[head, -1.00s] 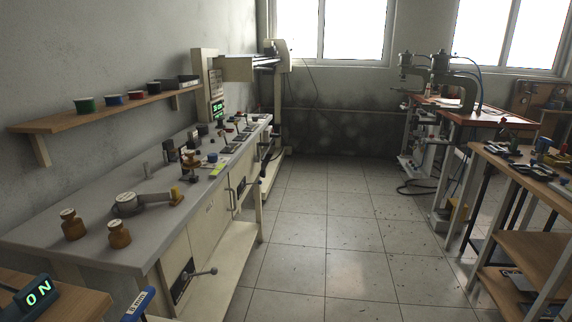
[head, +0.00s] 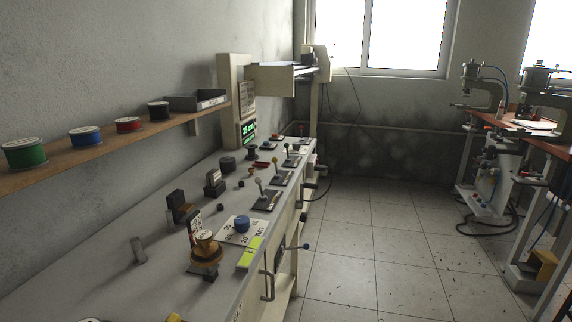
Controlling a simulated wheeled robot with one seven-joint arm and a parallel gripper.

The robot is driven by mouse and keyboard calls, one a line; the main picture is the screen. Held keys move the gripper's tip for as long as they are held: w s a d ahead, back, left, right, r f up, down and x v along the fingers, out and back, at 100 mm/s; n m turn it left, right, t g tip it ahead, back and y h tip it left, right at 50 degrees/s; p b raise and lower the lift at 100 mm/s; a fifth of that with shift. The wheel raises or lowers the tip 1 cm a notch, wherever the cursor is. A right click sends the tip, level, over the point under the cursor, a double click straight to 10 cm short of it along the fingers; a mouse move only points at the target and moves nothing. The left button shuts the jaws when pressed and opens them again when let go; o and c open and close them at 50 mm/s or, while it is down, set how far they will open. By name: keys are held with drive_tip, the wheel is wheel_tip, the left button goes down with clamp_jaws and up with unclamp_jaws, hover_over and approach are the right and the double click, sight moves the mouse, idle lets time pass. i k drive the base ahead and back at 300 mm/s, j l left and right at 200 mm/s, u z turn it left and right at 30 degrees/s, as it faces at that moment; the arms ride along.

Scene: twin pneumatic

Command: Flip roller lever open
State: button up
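Several small upright levers stand in a row on dark base plates along the right part of the grey bench (head: 110,292). The nearest lever (head: 260,190) has a pale knob, and another lever (head: 277,168) stands behind it. A third lever (head: 287,150) is farther back. A crank handle with a blue knob (head: 306,246) sticks out from the bench's front side. I cannot tell which of these is the roller lever, or whether it is open. My gripper is not in view.
A brass-coloured stacked piece (head: 205,255), a dial plate with a blue knob (head: 242,225) and a yellow-green block (head: 251,253) sit on the bench. A shelf with spools (head: 84,137) juts from the left wall. Tiled floor (head: 385,235) is clear right of the bench.

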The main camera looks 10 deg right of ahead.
sight(274, 160)
drive_tip(key=i+l, duration=0.2)
drive_tip(key=i+l+z, duration=0.15)
drive_tip(key=i+z, duration=0.6)
